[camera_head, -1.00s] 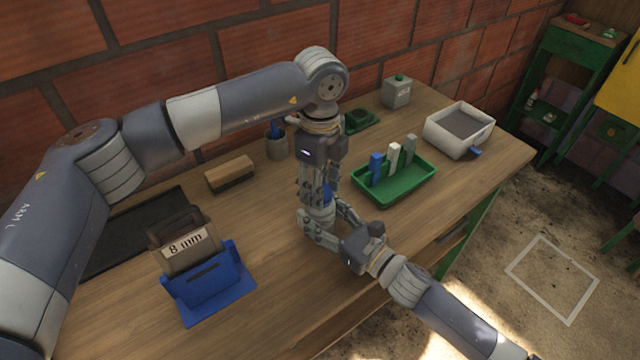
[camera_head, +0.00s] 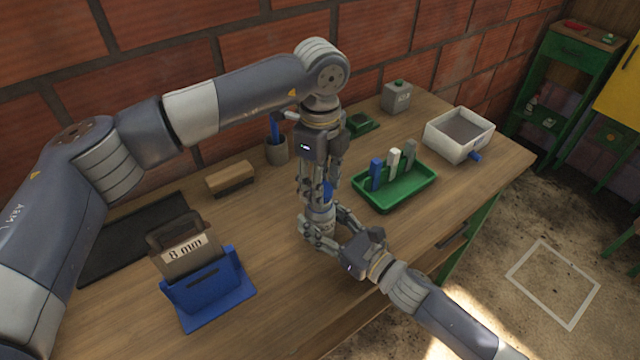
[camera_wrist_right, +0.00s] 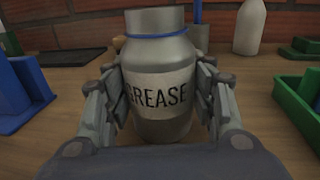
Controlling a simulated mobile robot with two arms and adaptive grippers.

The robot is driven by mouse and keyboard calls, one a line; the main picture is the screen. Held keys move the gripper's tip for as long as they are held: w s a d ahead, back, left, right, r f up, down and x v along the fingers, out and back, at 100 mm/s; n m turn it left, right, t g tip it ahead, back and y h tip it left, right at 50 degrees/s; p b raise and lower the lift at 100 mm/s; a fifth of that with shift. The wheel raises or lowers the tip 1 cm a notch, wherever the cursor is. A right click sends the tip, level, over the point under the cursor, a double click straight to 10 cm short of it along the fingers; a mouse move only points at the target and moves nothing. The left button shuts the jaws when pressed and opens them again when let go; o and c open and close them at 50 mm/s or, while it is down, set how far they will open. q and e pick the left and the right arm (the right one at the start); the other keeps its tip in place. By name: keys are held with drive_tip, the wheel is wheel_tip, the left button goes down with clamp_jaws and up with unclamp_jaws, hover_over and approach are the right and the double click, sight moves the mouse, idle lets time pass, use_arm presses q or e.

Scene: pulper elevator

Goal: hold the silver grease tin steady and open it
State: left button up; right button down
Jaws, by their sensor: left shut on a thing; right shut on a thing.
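The silver grease tin (camera_head: 318,216) stands upright, low over or on the workbench, partly hidden by my grippers. In the right wrist view its "GREASE" label (camera_wrist_right: 160,92), blue neck band and bare silver neck show, with no lid on the neck. My right gripper (camera_head: 322,232) is shut around the tin's body; its fingers press both sides in the wrist view (camera_wrist_right: 160,95). My left gripper (camera_head: 317,188) points down just above the tin, shut on a blue lid (camera_head: 328,189) mostly hidden between its fingers. The left gripper is out of the wrist view.
A green tray (camera_head: 410,192) with upright blue, white and grey pieces stands to the right. A brush (camera_head: 231,179), a pen cup (camera_head: 277,152) and a blue stand (camera_head: 207,293) with an "8 mm" block are left. A white box (camera_head: 459,135) sits far right. The front bench is clear.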

use_arm(q)
drive_tip(key=shift+r, duration=2)
use_arm(e)
drive_tip(key=c, duration=0.6)
unclamp_jaws()
